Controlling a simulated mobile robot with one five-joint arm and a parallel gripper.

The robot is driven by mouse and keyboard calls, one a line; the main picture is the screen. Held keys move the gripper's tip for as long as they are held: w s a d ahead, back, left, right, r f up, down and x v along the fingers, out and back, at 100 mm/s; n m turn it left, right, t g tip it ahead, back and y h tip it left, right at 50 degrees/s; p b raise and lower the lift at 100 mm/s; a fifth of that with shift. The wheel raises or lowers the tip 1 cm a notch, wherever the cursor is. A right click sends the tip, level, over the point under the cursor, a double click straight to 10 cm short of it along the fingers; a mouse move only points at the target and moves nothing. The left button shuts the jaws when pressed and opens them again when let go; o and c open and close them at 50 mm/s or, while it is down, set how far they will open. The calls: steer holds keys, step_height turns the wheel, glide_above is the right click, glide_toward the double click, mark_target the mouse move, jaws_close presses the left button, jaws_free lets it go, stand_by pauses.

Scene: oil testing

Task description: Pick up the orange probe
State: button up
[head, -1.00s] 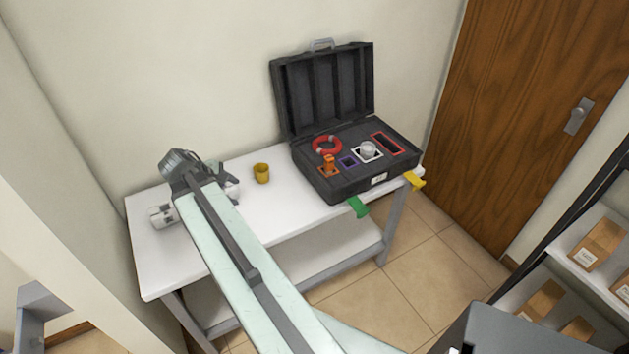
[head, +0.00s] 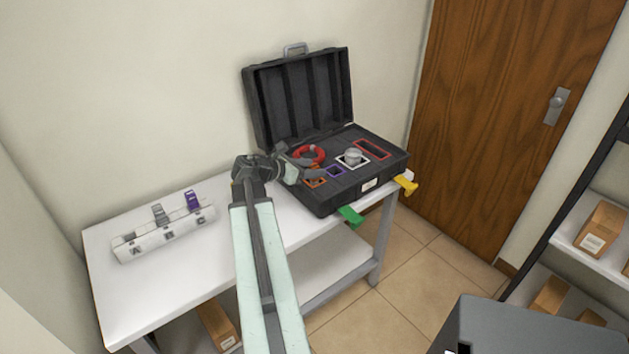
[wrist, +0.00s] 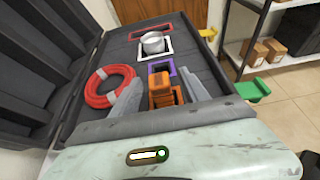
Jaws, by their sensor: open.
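The orange probe (head: 314,168) stands in the orange-framed slot of the open black case (head: 325,206) and is partly hidden by my arm in the head view. My gripper (head: 313,165) is over the case at that slot. In the wrist view the blocky orange probe (wrist: 162,91) shows between the two grey fingers of my gripper (wrist: 161,91), one on each side. The fingers are apart and open. I cannot tell whether either finger touches the probe.
A red coil (wrist: 90,90) lies left of the probe. A purple-framed slot (wrist: 150,69) and a white jar (wrist: 153,45) are beyond it. A white holder (head: 165,240) with a purple item (head: 192,200) stands on the table's left. Green (head: 351,216) and yellow (head: 406,184) tabs stick out at the table's front edge.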

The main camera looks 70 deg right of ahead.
steer(key=x, duration=0.2)
steer(key=b+x, duration=0.1)
steer(key=x, duration=0.1)
steer(key=shift+d+f+b, duration=0.1)
steer(key=shift+f+b, duration=0.2)
steer(key=shift+f, duration=0.05)
jaws_close()
step_height(320, 180, up, 10)
steer(key=p, duration=1)
steer(key=shift+s, duration=0.1)
